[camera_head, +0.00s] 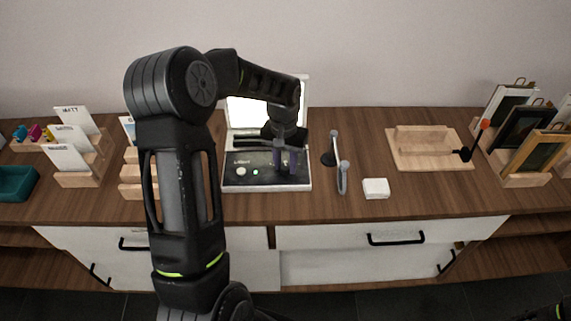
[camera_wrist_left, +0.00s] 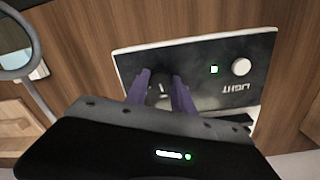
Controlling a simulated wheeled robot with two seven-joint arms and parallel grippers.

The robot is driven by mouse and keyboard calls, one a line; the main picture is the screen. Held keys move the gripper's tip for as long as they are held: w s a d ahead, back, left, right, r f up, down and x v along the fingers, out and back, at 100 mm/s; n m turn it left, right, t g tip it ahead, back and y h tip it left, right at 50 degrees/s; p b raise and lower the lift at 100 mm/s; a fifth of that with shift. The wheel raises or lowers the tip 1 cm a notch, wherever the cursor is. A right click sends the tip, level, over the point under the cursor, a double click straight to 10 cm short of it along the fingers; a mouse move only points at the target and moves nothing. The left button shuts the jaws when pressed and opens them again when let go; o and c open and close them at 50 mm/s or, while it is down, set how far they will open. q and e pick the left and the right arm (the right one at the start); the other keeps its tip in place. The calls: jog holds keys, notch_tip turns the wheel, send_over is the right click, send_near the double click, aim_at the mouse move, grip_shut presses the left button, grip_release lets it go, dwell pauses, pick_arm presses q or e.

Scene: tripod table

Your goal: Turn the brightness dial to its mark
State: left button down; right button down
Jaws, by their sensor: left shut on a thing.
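The light box (camera_head: 265,186) stands on the wooden counter with its dark control panel facing up and a bright white screen behind. The panel also shows in the left wrist view (camera_wrist_left: 200,55), with the word LIGHT, a round white knob (camera_wrist_left: 241,67) and a lit green square (camera_wrist_left: 214,69). My left gripper (camera_head: 286,170) reaches down to the right part of the panel. In the left wrist view its purple fingers (camera_wrist_left: 160,92) are shut on the brightness dial (camera_wrist_left: 161,90), a dark round piece with a pale line. The fingers hide most of the dial and any mark beside it.
A metal-armed stand (camera_head: 342,178) and a small white block (camera_head: 376,188) are just right of the box. Wooden card holders (camera_head: 84,172) stand left, a wooden tray (camera_head: 405,162) and framed pictures (camera_head: 525,130) right. The counter front is mostly clear.

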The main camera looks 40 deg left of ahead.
aim_at(286, 166)
pick_arm(q)
jog(key=m, duration=0.5)
jog(key=shift+w+m+b, duration=0.1)
jog(key=shift+m+b, duration=0.2)
jog(key=m, duration=0.6)
jog(key=c, duration=1.1)
grip_release()
jog(key=shift+r, duration=0.15)
notch_tip(286, 166, up, 8)
jog(key=shift+a+f+b, duration=0.1)
jog(key=shift+f+b, duration=0.1)
jog(key=shift+b, duration=0.25)
jog(key=shift+f, duration=0.1)
